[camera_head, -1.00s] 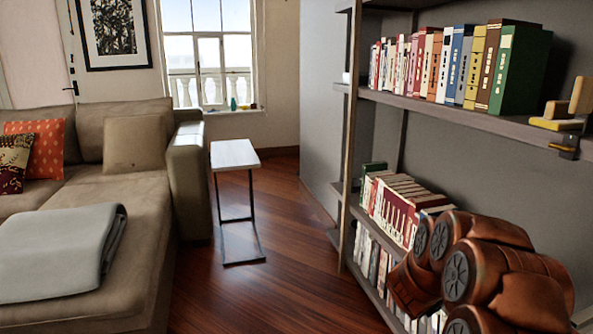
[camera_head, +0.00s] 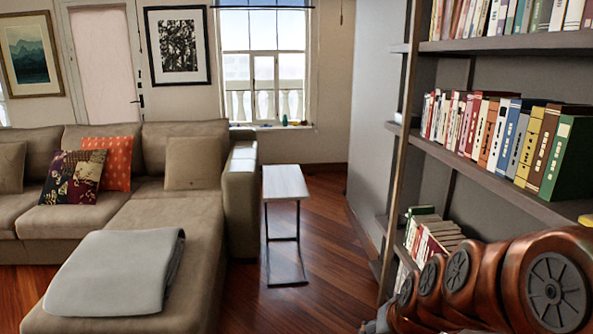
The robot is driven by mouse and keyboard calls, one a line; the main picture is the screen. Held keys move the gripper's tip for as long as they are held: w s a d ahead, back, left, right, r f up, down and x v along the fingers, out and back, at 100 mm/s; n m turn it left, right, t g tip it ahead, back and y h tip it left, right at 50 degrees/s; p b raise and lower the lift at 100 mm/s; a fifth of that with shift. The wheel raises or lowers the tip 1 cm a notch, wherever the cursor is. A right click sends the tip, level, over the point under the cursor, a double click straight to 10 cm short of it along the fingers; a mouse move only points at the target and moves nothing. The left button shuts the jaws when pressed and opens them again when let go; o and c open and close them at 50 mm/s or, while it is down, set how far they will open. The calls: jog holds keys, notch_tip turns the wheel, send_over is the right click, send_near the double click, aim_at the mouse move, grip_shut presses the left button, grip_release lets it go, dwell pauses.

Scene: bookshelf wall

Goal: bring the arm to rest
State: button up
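My copper-coloured arm (camera_head: 470,285) fills the lower right corner, in front of the bookshelf. Its round grey joint caps face me, and the largest is at the far right. No held thing shows. I cannot tell whether the arm touches the shelf.
The bookshelf (camera_head: 468,168) with rows of books (camera_head: 500,138) stands on the right, close to my arm. A narrow side table (camera_head: 284,182) stands beside the beige sofa (camera_head: 150,225), which carries a grey blanket (camera_head: 115,272).

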jog(key=s+d+r+n+g+h+p, duration=0.1)
jog(key=s+r+g+p, duration=0.2)
jog(key=s, duration=0.9)
jog(key=s+r+n+g+p, duration=0.1)
jog(key=s+r+g+p, duration=0.3)
jog(key=s, duration=0.9)
notch_tip(320, 180, up, 4)
jog(key=shift+s+d+r+n+h+p, duration=0.1)
jog(key=shift+s+d+n+h+p, duration=0.25)
jog(key=shift+p, duration=0.6)
